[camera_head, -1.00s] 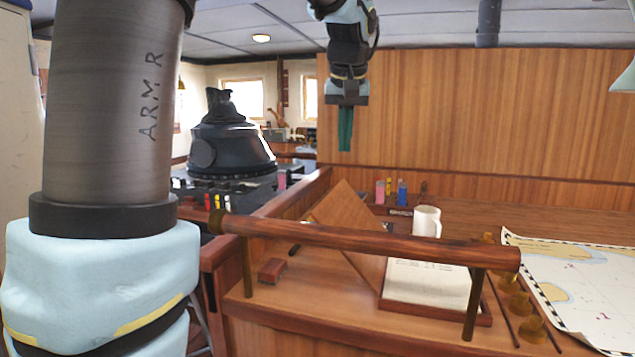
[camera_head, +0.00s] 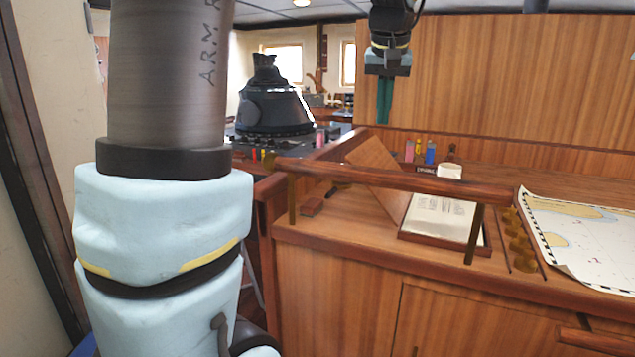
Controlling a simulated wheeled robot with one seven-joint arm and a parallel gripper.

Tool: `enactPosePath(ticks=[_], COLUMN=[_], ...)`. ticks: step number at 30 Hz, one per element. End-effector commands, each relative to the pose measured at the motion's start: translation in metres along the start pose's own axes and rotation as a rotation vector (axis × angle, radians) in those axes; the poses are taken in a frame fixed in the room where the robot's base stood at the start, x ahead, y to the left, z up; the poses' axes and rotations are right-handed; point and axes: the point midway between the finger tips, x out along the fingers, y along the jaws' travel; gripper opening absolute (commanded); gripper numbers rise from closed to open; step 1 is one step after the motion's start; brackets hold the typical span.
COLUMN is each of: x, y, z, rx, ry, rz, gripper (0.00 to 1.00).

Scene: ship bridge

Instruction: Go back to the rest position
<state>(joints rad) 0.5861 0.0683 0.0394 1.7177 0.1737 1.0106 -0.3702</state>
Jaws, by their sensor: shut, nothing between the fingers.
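My gripper (camera_head: 384,100) hangs at the upper middle of the head view, pointing down. Its green fingers are together with nothing between them. It is in the air above the chart desk (camera_head: 352,220), in front of the wood panel wall, and appears apart from everything on the desk. The large arm link and pale blue padded joint at the left are mine and hide part of the room behind them.
A wooden rail (camera_head: 400,184) runs along the desk's near edge. Behind it are an open box with papers (camera_head: 440,216), a white mug (camera_head: 449,171) and small coloured bottles (camera_head: 420,152). A chart (camera_head: 585,238) lies at right. A dark console (camera_head: 275,107) stands behind.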

Motion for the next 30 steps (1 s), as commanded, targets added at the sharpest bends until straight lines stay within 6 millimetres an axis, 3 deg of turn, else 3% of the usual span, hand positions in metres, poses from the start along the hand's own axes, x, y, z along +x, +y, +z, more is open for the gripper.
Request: enactPosePath(ticks=[8, 14, 17, 24, 27, 30], x=[0.039, 0.079, 0.102, 0.158, 0.168, 0.172], y=[-0.029, -0.06, -0.08, -0.134, -0.144, -0.148], z=[0.027, 0.066, 0.095, 0.208, 0.244, 0.264], rx=[-0.011, -0.027, -0.041, -0.108, -0.13, -0.142], ry=[-0.044, -0.091, -0.12, -0.208, -0.229, -0.239], rz=[-0.003, -0.002, -0.001, 0.005, 0.006, 0.007], gripper=[0.0, 0.0, 0.0, 0.0, 0.0, 0.0])
